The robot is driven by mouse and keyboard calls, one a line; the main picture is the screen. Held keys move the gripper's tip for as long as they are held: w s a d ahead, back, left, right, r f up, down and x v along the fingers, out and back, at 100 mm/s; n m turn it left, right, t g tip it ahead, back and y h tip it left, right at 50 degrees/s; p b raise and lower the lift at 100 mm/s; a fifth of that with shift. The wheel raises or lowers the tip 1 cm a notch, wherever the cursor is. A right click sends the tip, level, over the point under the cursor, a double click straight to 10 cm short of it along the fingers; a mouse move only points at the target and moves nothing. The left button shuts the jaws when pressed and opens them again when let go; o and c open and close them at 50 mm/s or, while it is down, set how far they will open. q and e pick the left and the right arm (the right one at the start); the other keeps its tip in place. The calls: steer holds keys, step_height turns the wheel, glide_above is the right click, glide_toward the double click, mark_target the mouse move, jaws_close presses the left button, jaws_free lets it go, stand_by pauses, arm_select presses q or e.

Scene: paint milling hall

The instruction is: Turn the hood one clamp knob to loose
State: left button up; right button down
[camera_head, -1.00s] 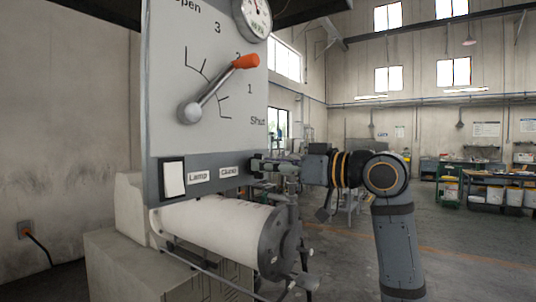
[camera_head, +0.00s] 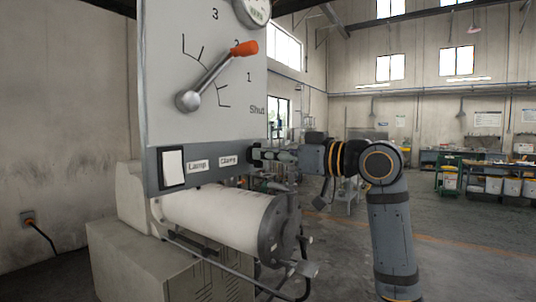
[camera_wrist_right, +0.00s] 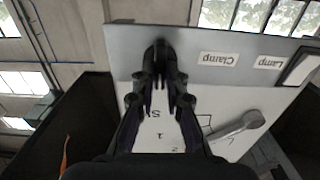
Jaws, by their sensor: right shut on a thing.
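The clamp knob (camera_head: 254,155) is a small dark knob on the grey strip of the panel, right of the label "Clamp" (camera_head: 228,160). My right gripper (camera_head: 266,155) reaches it from the right and is shut on it. In the right wrist view, the fingers (camera_wrist_right: 160,85) close around the dark knob (camera_wrist_right: 159,50), beside the upside-down "Clamp" label (camera_wrist_right: 219,60). The fingers largely cover the knob, so I cannot tell its turn position. My left gripper is not in view.
A lever with an orange grip (camera_head: 244,48) sits above on the white panel (camera_head: 170,100). A white lamp switch (camera_head: 173,168) is at the strip's left. A white cylinder (camera_head: 215,215) with a dark end lies below. Floor to the right is open, with workbenches far back.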

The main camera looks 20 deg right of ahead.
steer(key=n+p, duration=0.1)
steer(key=n, duration=0.4)
steer(key=n+p, duration=0.1)
steer(key=n, duration=0.5)
steer(key=n+p, duration=0.1)
steer(key=n, duration=0.5)
steer(key=shift+s+a+f, duration=0.15)
steer(key=shift+a+f, duration=0.05)
steer(key=shift+f, duration=0.1)
steer(key=shift+n, duration=0.4)
steer(key=c, duration=1.4)
jaws_free()
steer(key=shift+s+d, duration=0.1)
